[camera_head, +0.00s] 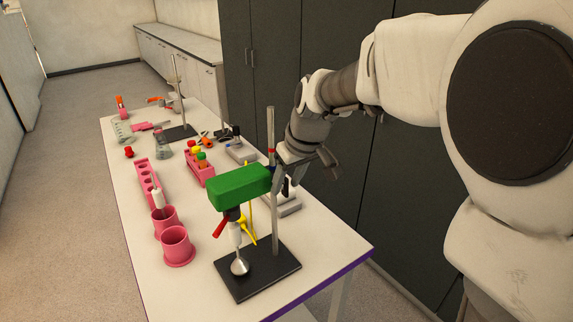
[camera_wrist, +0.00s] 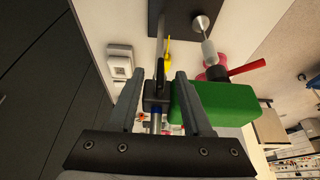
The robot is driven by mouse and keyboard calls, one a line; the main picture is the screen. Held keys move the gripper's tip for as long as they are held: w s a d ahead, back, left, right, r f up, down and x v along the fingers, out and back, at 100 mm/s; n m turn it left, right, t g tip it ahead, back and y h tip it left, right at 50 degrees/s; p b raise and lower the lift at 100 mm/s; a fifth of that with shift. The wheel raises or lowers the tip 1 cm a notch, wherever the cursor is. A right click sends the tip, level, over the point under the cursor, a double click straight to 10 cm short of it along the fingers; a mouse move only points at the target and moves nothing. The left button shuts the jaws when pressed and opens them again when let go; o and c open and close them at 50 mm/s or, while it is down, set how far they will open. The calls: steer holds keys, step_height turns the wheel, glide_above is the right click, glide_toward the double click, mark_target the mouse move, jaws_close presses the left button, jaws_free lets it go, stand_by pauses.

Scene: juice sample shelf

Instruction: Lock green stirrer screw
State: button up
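The green stirrer (camera_head: 238,187) is mounted on a metal rod (camera_head: 271,130) that stands on a black base (camera_head: 258,272). In the wrist view, the stirrer (camera_wrist: 225,103) lies to the right of my right finger. A black clamp piece with a screw (camera_wrist: 155,93) shows at the rod beside the stirrer. My gripper (camera_wrist: 157,80) is open, with one finger on each side of this piece. I cannot tell whether either finger touches it. In the head view, my gripper (camera_head: 300,168) is just right of the rod, and the screw is mostly hidden.
Two pink cups (camera_head: 178,247) and a pink rack (camera_head: 147,180) stand left of the stirrer. A yellow clamp (camera_head: 248,232) and a red handle (camera_head: 221,226) are below it. Another stand (camera_head: 177,130) is farther back. Dark cabinets (camera_head: 400,190) are beyond the table's right edge.

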jaws_close()
steer(key=shift+d, duration=0.1)
steer(key=m+g+y+b, duration=0.1)
steer(key=g+y, duration=0.1)
steer(key=y, duration=0.1)
steer(key=d+f+m+g+y+b, duration=0.1)
steer(key=g+y, duration=0.1)
steer(key=y, duration=0.2)
steer(key=w+m+g+y+b, duration=0.1)
steer(key=g+y, duration=0.1)
steer(key=y, duration=0.2)
steer(key=shift+w+d+f, duration=0.1)
steer(key=shift+d+f, duration=0.05)
steer(key=shift+d, duration=0.1)
steer(key=shift+f+m+g+y+b, duration=0.15)
steer(key=shift+m+g+y+b, duration=0.2)
steer(key=shift+y, duration=0.6)
steer(key=shift+f+m+g+y+b, duration=0.1)
steer(key=shift+m+g+y+b, duration=0.2)
steer(key=shift+y, duration=0.65)
steer(key=shift+o, duration=0.7)
jaws_free()
